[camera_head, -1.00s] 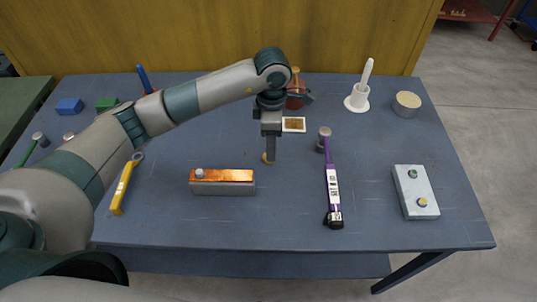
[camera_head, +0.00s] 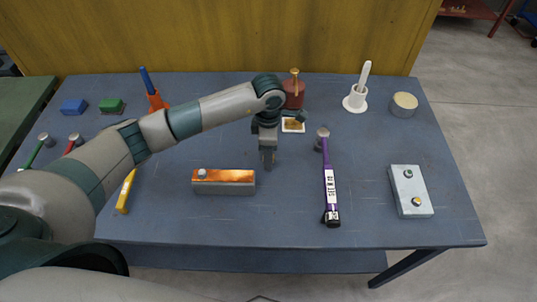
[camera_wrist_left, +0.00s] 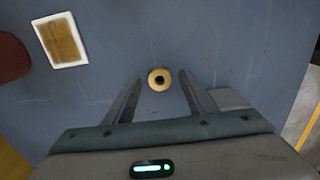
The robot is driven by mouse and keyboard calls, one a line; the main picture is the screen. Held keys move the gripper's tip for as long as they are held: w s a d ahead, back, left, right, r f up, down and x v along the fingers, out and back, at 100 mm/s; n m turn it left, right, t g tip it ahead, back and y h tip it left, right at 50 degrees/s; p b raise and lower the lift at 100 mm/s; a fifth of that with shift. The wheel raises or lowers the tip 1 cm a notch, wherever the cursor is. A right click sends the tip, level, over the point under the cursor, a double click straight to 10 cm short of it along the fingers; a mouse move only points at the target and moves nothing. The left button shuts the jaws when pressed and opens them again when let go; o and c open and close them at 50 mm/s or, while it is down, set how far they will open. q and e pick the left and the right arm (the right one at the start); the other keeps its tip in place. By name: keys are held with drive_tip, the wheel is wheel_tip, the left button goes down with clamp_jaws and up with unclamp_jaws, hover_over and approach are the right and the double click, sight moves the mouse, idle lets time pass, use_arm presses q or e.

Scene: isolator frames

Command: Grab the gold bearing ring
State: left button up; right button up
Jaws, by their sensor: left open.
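The gold bearing ring (camera_wrist_left: 159,79) lies flat on the blue-grey table in the left wrist view, its dark hole facing up. It sits between the tips of my open left gripper's two fingers, with a gap on each side. In the head view my left gripper (camera_head: 268,165) points down at the middle of the table and hides the ring. No right gripper shows in either view.
A grey block with a copper top (camera_head: 224,182) lies close to the left of my gripper. A purple-handled hammer (camera_head: 330,180) lies to the right. A white framed tray (camera_head: 293,125) and a red-brown bottle (camera_head: 293,95) stand behind. Bare table surrounds the ring.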

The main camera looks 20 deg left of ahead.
idle(0.4)
use_arm(q)
drive_tip(key=c, duration=1.2)
drive_tip(key=shift+w+r+b, duration=0.1)
drive_tip(key=shift+r+b, duration=0.35)
drive_tip(key=r+b, duration=0.2)
drive_tip(key=r, duration=0.1)
drive_tip(key=shift+d, duration=0.35)
drive_tip(key=shift+s+d+r+b, duration=0.8)
drive_tip(key=shift+d+r, duration=0.35)
drive_tip(key=shift+d, duration=0.5)
drive_tip(key=shift+s+d+r+b, duration=0.6)
drive_tip(key=shift+s+d+r, duration=0.45)
drive_tip(key=shift+d, duration=0.65)
drive_tip(key=shift+s+d+r+b, duration=0.7)
drive_tip(key=shift+d+r, duration=0.6)
drive_tip(key=shift+d, duration=0.35)
